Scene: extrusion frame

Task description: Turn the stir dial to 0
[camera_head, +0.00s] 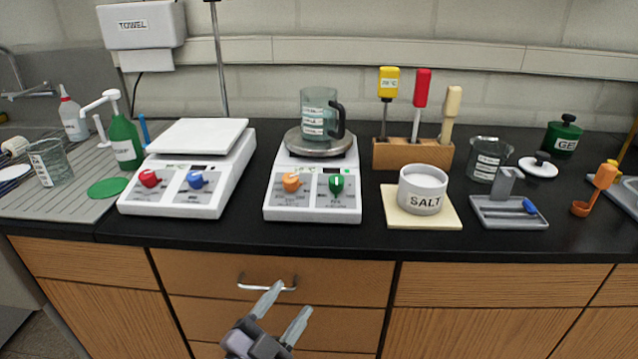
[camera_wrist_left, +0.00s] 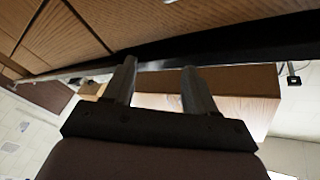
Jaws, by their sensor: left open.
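Two white stirrer hotplates stand on the black bench. The left hotplate (camera_head: 215,193) has a square white top, a red dial (camera_head: 149,178) and a blue dial (camera_head: 195,180). The middle hotplate (camera_head: 312,210) has a round plate, an orange dial (camera_head: 291,182) and a green dial (camera_head: 336,184). The lettering at the dials is too small to read, so I cannot tell which is the stir dial. My left gripper (camera_head: 292,298) is open and empty, in front of the drawers and below the middle hotplate. Its fingers also show apart in the left wrist view (camera_wrist_left: 158,68). My right gripper is not seen.
A glass jug (camera_head: 318,115) stands on the middle hotplate's round plate. Right of it are a salt pot (camera_head: 423,190) on a pale board (camera_head: 396,210) and a wooden tool block (camera_head: 412,154). The bench's front edge and a drawer handle (camera_head: 267,284) lie near my gripper.

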